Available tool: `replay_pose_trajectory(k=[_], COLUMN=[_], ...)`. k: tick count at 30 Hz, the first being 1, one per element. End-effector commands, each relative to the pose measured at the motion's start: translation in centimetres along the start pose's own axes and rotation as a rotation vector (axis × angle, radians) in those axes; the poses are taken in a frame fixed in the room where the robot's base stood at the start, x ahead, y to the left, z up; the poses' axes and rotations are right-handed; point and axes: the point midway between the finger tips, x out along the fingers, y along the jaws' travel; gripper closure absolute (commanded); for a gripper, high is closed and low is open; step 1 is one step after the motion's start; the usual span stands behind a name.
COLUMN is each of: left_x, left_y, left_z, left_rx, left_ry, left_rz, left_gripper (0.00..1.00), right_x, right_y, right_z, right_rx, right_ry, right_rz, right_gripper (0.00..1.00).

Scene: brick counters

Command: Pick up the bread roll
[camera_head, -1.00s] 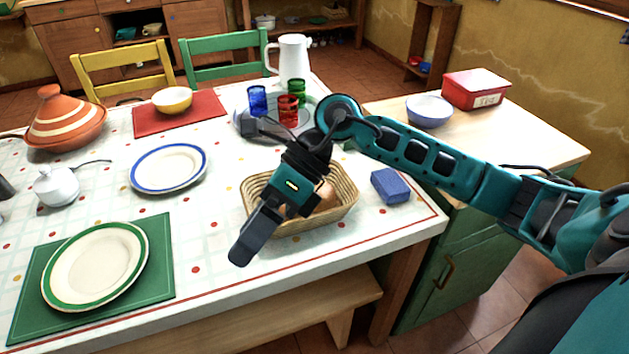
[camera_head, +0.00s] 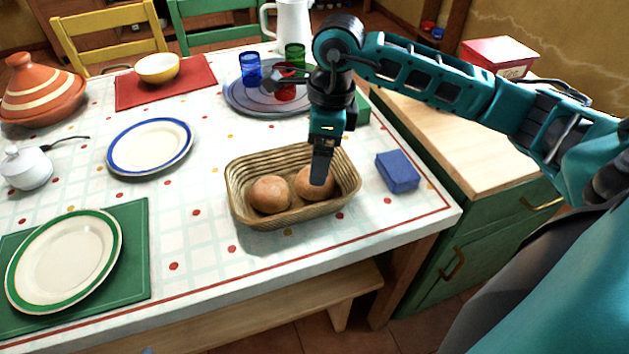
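Two round brown bread rolls lie in an oval wicker basket (camera_head: 243,212) near the table's front edge. The left roll (camera_head: 270,194) is in plain view. The right roll (camera_head: 309,187) is partly hidden behind my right gripper (camera_head: 320,175). That gripper points straight down, with its tip in front of or over the right roll. It is seen edge-on, so I cannot tell its opening or whether it touches the roll. My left gripper is not in view.
A blue block (camera_head: 397,172) lies right of the basket. Behind it, a round tray (camera_head: 236,98) holds blue, red and green glasses near a white pitcher (camera_head: 293,22). A blue-rimmed plate (camera_head: 150,146) and a green-rimmed plate (camera_head: 64,260) are to the left.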

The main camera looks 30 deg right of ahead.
Motion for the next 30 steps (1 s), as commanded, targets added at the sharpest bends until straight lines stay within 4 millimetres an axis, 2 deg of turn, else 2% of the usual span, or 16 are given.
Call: replay_pose_trajectory(k=[3, 10, 18, 25, 30], left_x=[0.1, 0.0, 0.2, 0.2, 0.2], left_y=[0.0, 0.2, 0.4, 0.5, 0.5], left_z=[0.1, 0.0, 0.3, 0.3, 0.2], left_rx=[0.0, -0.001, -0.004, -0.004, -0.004], left_ry=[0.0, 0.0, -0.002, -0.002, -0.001], left_rz=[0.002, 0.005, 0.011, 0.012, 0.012], left_gripper=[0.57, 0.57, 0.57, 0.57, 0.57], right_x=[1.4, 2.8, 6.6, 6.9, 6.8], right_y=[0.0, -0.1, -0.2, -0.2, -0.2], right_z=[0.0, 0.0, -0.1, -0.1, -0.1], right_rx=[-0.001, 0.001, 0.0, -0.001, -0.001], right_ry=[0.0, 0.0, -0.002, -0.002, -0.002], right_rz=[0.001, 0.001, 0.001, 0.0, 0.0], right_gripper=[0.09, 0.09, 0.09, 0.09, 0.24])
